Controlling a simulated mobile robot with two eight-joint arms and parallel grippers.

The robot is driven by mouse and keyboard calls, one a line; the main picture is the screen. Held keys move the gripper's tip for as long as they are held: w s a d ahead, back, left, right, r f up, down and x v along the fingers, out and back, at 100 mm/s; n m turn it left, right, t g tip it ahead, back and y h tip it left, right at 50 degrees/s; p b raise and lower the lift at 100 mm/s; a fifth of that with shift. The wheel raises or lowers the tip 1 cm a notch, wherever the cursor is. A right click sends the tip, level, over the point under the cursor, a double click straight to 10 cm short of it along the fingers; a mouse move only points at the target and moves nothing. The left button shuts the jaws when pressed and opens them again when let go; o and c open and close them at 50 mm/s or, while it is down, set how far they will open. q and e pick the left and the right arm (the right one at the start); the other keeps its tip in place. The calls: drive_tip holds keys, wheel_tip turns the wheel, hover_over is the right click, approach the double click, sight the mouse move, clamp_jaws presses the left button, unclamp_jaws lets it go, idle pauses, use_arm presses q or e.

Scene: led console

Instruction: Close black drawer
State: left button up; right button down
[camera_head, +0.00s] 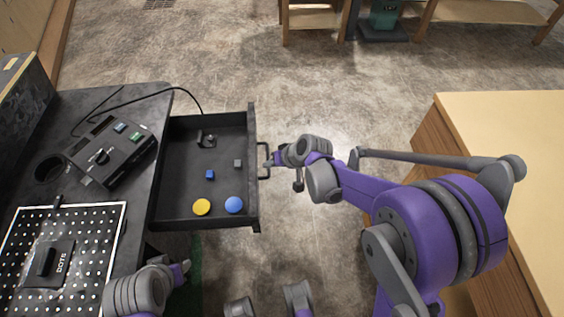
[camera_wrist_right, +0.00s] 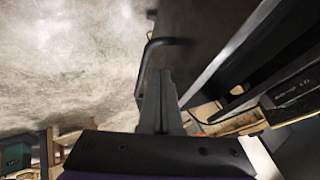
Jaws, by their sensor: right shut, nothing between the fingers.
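The black drawer (camera_head: 180,170) is pulled out to the right from under the black desk in the head view. Inside it lie a yellow disc (camera_head: 202,207), a blue disc (camera_head: 234,204), a blue cube (camera_head: 210,174) and a grey cube (camera_head: 238,163). Its handle (camera_head: 264,160) is on the right-hand front panel. My right gripper (camera_head: 272,161) is shut and empty at the handle; in the right wrist view its fingers (camera_wrist_right: 160,85) overlap the bar handle (camera_wrist_right: 150,55). I cannot tell whether they touch. My left gripper (camera_head: 184,268) is low beside the desk; its jaws are unclear.
The black desk (camera_head: 150,95) carries a console box (camera_head: 110,150) with a cable and a white-dotted board (camera_head: 100,220). A wooden cabinet (camera_head: 500,115) stands at the right, close to my right arm. Bare floor (camera_head: 340,80) lies beyond the drawer.

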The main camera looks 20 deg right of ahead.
drive_tip(key=shift+w+a, duration=0.15)
drive_tip(key=shift+a, duration=0.65)
